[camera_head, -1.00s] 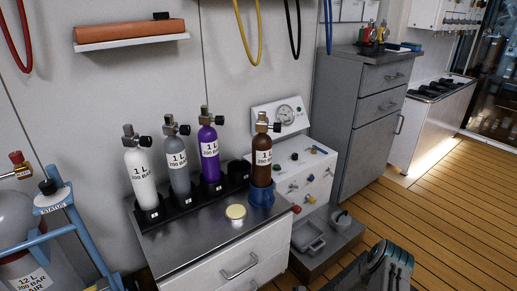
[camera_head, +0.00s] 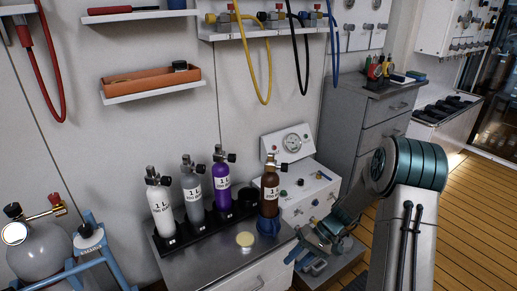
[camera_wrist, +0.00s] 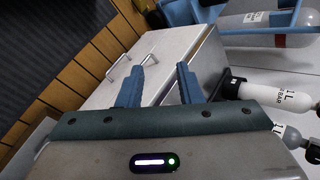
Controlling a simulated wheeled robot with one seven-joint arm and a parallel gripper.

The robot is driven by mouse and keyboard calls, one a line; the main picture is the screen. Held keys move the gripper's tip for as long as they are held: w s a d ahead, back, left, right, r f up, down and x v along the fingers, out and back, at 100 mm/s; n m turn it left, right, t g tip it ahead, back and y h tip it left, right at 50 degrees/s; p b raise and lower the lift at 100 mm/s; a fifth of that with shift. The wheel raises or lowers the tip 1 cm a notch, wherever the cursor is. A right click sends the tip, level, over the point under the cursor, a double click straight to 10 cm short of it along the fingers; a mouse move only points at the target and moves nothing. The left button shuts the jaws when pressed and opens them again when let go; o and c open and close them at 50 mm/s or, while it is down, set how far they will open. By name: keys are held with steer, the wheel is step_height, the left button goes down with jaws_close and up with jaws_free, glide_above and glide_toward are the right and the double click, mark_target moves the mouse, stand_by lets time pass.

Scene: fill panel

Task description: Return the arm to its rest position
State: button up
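My arm rises at the right of the head view, over the wooden floor. My gripper (camera_head: 299,257) reaches left from it, low in front of the white panel cabinet. In the wrist view my gripper's two blue fingers (camera_wrist: 158,84) stand apart with nothing between them. The gripper is open and empty. Behind the fingers, the wrist view shows the white drawer cabinet (camera_wrist: 120,95) with its handles. That cabinet's metal top (camera_head: 205,268) is beside and left of the gripper in the head view.
White (camera_head: 161,210), grey (camera_head: 192,190) and purple (camera_head: 221,178) bottles stand in a black rack. A yellowish disc (camera_head: 245,239) lies in front. A large cylinder (camera_head: 38,250) is at left. Floor (camera_head: 470,220) at right is clear.

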steer(key=s+d+r+t+h+p, duration=0.1)
steer(key=s+r+p, duration=0.5)
steer(key=r, duration=0.8)
steer(key=s+d+r+t+h+p, duration=0.1)
steer(key=s+r+t+h+p, duration=0.2)
steer(key=r, duration=1.1)
steer(key=s+d+r+m+t+h+p, duration=0.1)
steer(key=s+r+h+p, duration=0.3)
steer(key=s+r+p, duration=0.5)
step_height(320, 180, up, 6)
steer(key=shift+s+d+f+t+p, duration=0.2)
steer(key=shift+t+p, duration=0.3)
steer(key=shift+p, duration=0.35)
steer(key=shift+r, duration=0.1)
